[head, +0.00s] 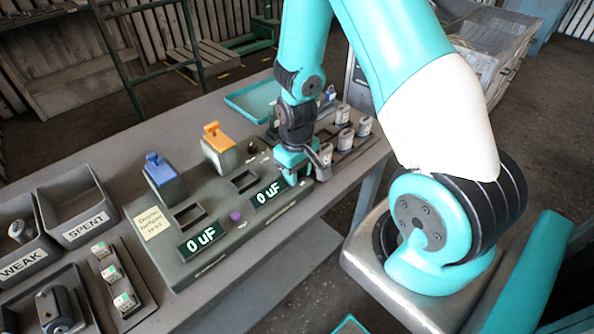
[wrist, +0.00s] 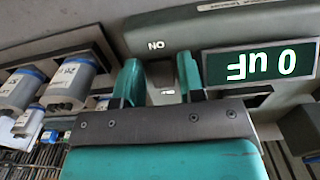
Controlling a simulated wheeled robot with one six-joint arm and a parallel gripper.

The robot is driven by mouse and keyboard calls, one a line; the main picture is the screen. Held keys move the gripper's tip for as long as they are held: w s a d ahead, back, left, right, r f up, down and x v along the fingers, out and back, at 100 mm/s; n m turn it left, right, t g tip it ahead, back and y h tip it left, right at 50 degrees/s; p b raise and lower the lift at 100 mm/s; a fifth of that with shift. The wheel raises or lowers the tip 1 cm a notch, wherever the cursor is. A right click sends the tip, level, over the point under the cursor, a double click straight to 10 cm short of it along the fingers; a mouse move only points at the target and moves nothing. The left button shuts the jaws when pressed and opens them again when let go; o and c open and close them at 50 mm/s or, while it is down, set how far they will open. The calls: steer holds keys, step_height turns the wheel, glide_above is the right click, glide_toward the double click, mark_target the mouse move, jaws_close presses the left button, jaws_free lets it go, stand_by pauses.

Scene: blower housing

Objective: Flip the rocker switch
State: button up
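The grey tester console (head: 160,237) stands on the bench with two lit displays, each reading "0 uF". In the wrist view the right display (wrist: 260,63) appears upside down, beside an ON label (wrist: 156,45). My gripper (head: 301,180) is over the console's right end, beside that display. In the wrist view my gripper (wrist: 159,82) has its two teal fingers apart, with nothing held between them. A small pale mark (wrist: 167,91) shows in the gap between them. The rocker switch itself cannot be made out clearly; my gripper hides that area in the head view.
Blue (head: 164,175) and orange (head: 219,145) levered clamps stand on the console, with a purple button (head: 236,216) between the displays. Capacitors (head: 343,115) stand in a rack close to my gripper's right. WEAK (head: 25,262) and SPENT (head: 85,228) bins are at left.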

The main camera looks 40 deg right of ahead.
steer(key=c, duration=0.6)
steer(key=shift+w+r+g+p, duration=0.2)
steer(key=shift+r+g+p, duration=0.1)
steer(key=shift+g+p, duration=0.5)
steer(key=shift+c, duration=0.2)
steer(key=shift+w+f+g+p, duration=0.1)
steer(key=shift+g+p, duration=0.35)
steer(key=shift+g, duration=0.25)
steer(key=o, duration=0.6)
steer(key=shift+o, duration=0.2)
steer(key=b+v, duration=0.2)
steer(key=v, duration=1.5)
steer(key=shift+b, duration=0.4)
